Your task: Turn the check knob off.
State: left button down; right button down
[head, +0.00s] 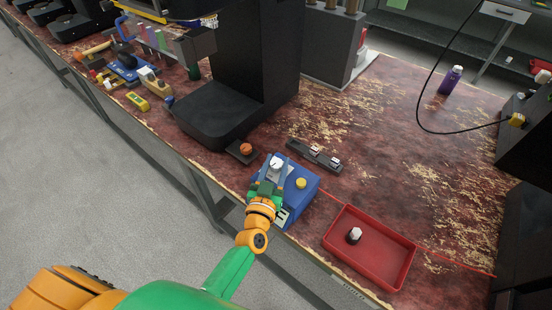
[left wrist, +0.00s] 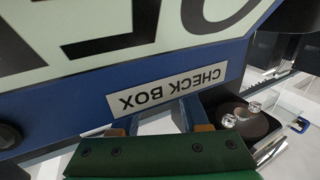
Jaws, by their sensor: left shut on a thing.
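The blue check box (head: 304,194) stands on the bench near its front edge, with a yellow button (head: 301,183) on its top. In the left wrist view its blue face carries a CHECK BOX label (left wrist: 170,90). My left gripper (head: 272,172) reaches over the box and is shut on the pale knob (head: 277,162) on its top. Its fingers and a pale part between them also show in the left wrist view (left wrist: 160,125). The fingers hide much of the knob, and I cannot read its setting. My right gripper is not in view.
A red tray (head: 338,256) holding a black-and-white piece (head: 354,235) lies right of the box. An orange button (head: 246,148) and a dark switch strip (head: 315,156) lie behind it. A black machine (head: 220,112) stands beyond. The bench right of the strip is mostly clear.

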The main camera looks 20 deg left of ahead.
aim_at(275, 170)
pick_arm(q)
jog(key=shift+n+y, duration=0.3)
jog(key=shift+y, duration=0.2)
jog(key=shift+c, duration=2.1)
grip_release()
jog(key=s, duration=0.4)
jog(key=s+d, duration=0.1)
jog(key=s, duration=0.2)
jog(key=shift+p, duration=0.3)
